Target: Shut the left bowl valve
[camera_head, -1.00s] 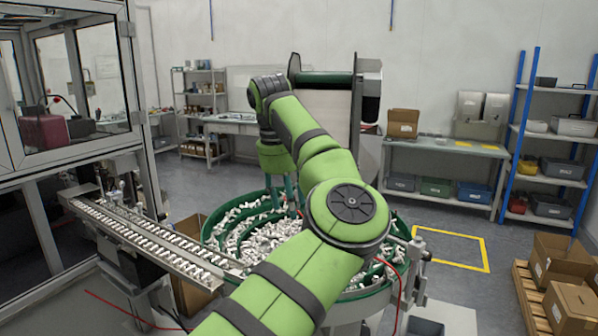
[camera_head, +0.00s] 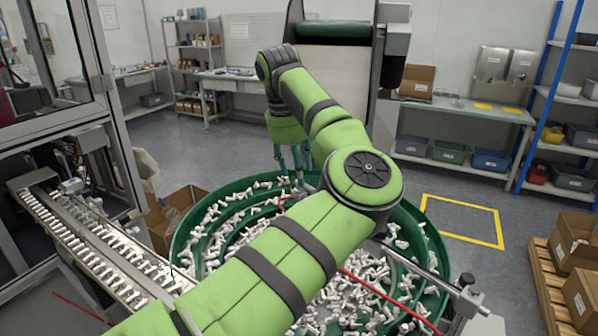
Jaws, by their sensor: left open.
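The green vibratory bowl (camera_head: 188,232), filled with small white caps or fittings, fills the lower middle of the view. My left arm reaches across it from the bottom. My left gripper (camera_head: 297,168) points down at the far rim of the bowl, its slim fingers apart with nothing seen between them. I cannot pick out the left bowl valve; my arm hides part of the bowl and its far rim. A thin red air line (camera_head: 385,300) runs over the bowl from under my arm. My right gripper is not in view.
A feed rail (camera_head: 103,250) with white parts runs along the left, beside the framed machine. A metal post (camera_head: 466,288) with a rod stands at the bowl's right. A hopper conveyor (camera_head: 335,75) rises behind. Cardboard boxes (camera_head: 575,245) sit on a pallet at right.

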